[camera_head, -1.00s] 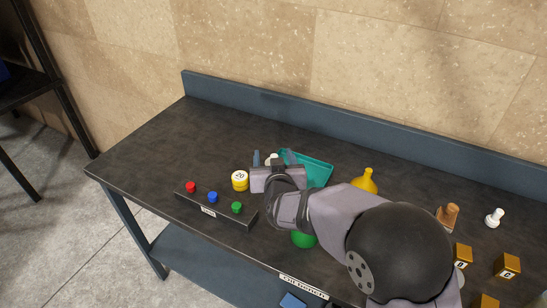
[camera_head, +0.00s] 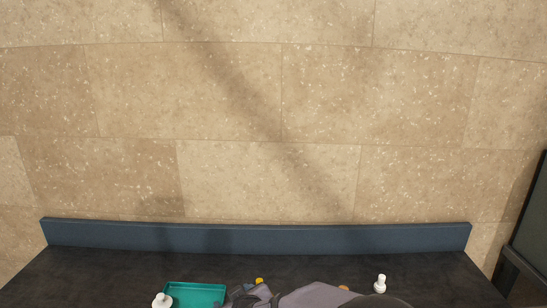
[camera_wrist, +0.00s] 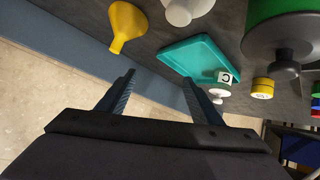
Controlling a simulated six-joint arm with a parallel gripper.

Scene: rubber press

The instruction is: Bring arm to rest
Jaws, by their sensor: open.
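My gripper (camera_wrist: 158,95) is open in the wrist view, with its two dark blue fingers apart and nothing between them. Beyond the fingers are the blue back ledge of the bench and the teal tray (camera_wrist: 192,52). In the head view, part of my grey arm shows at the bottom edge, right of the teal tray (camera_head: 205,290); the fingertips are not clear there.
A white piece (camera_head: 162,300) stands at the tray's left and another white piece (camera_head: 381,284) stands further right. The wrist view shows a yellow funnel-like piece (camera_wrist: 126,24), a yellow weight (camera_wrist: 263,88) and a large green object (camera_wrist: 265,12). The blue ledge (camera_head: 250,238) runs along the wall.

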